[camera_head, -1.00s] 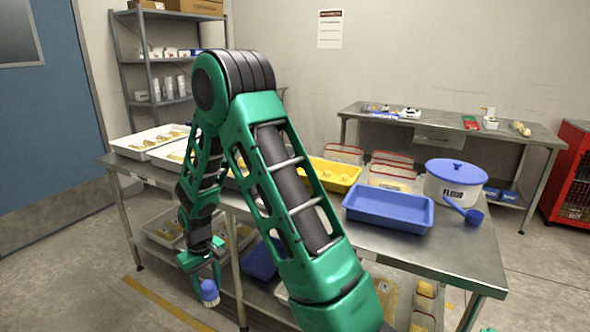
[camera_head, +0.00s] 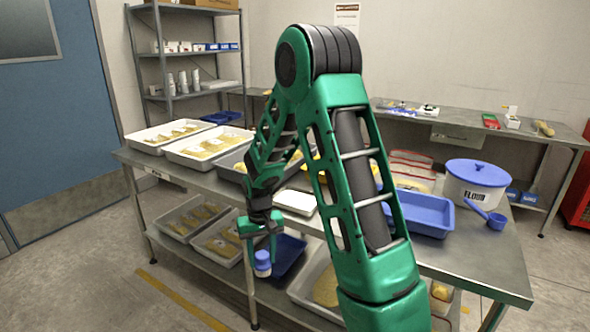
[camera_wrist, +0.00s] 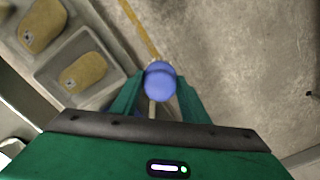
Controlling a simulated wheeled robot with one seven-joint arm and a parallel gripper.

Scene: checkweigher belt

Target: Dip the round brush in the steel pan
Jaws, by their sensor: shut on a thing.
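My gripper (camera_head: 262,240) is shut on the round brush (camera_head: 263,264), a blue knob with pale bristles pointing down. It hangs in front of the steel table's front edge, below the tabletop and apart from any pan. In the wrist view the brush's blue round top (camera_wrist: 160,84) sits between my fingers (camera_wrist: 156,98), with floor beneath. A grey metal-looking pan (camera_head: 229,163) stands on the tabletop behind my arm and is partly hidden by it. It may be the steel pan, but I cannot be sure.
The table (camera_head: 443,262) holds white trays of dough (camera_head: 152,145), a blue tray (camera_head: 425,228), a flour tub (camera_head: 472,188) and a blue scoop (camera_head: 497,222). Its lower shelf holds grey trays (camera_head: 180,238) and a blue one (camera_head: 290,262). The floor at front left is clear.

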